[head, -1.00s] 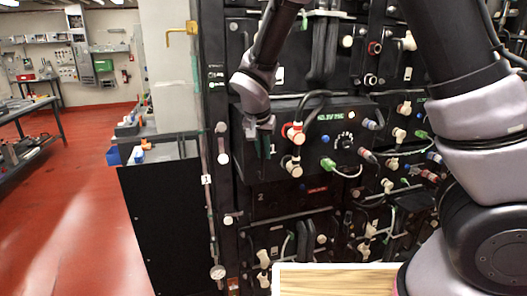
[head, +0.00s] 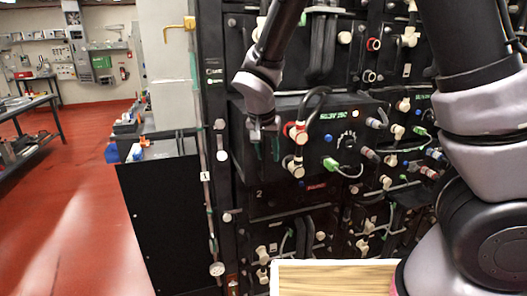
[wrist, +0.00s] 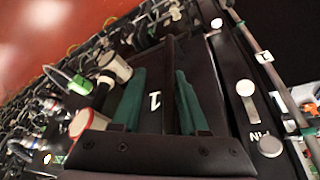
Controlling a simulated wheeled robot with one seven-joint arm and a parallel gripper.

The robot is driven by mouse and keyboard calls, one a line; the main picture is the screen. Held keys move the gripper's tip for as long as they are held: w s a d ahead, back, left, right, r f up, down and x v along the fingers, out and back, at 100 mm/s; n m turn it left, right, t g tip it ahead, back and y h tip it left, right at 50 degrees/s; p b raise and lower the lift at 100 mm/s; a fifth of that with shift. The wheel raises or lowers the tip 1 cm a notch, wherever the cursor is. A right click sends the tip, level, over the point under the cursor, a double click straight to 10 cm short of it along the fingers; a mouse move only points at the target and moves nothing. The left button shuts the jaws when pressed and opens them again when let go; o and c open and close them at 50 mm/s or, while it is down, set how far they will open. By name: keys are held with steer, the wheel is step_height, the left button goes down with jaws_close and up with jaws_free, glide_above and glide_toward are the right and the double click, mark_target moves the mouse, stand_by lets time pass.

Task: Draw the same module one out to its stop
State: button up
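The module marked 1 is a black box in the rack; its front (head: 318,165) carries red-ringed and white connectors, a green plug and a small lit lamp. In the wrist view its white "1" label (wrist: 154,100) shows between my fingers. My gripper (head: 266,146) is at the left part of this front. In the wrist view my gripper (wrist: 160,103) has its two green fingers apart, one each side of the label. A dark upright bar (wrist: 168,75) shows in the gap; I see no clear contact with it. The head view partly hides the fingertips.
Black cables and the red-white connector (head: 297,132) are close to the right of my gripper. The rack's left post (head: 221,155) and a thin pipe (head: 205,177) stand left. A wood-topped surface (head: 335,278) is low in front. Red floor (head: 75,220) is open at left.

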steer(key=shift+a+r, duration=0.1)
steer(key=shift+a, duration=0.1)
steer(key=shift+s+a+r, duration=0.15)
steer(key=shift+r, duration=0.35)
steer(key=d+v, duration=0.1)
steer(key=v, duration=0.8)
steer(key=shift+s+a+r, duration=0.25)
steer(key=shift+a+r, duration=0.05)
steer(key=shift+a, duration=0.1)
steer(key=s+d+r+t+y, duration=0.1)
steer(key=s+d+r, duration=0.2)
steer(key=d, duration=0.6)
steer(key=s+d+r+m+t+y, duration=0.1)
steer(key=s+d+r, duration=0.3)
steer(key=d, duration=0.5)
steer(key=s+d+r+t+y, duration=0.1)
steer(key=s+d+r, duration=0.2)
steer(key=d, duration=0.6)
step_height(320, 180, up, 3)
steer(key=shift+d+f, duration=0.15)
steer(key=shift+f, duration=0.1)
steer(key=shift+s, duration=0.15)
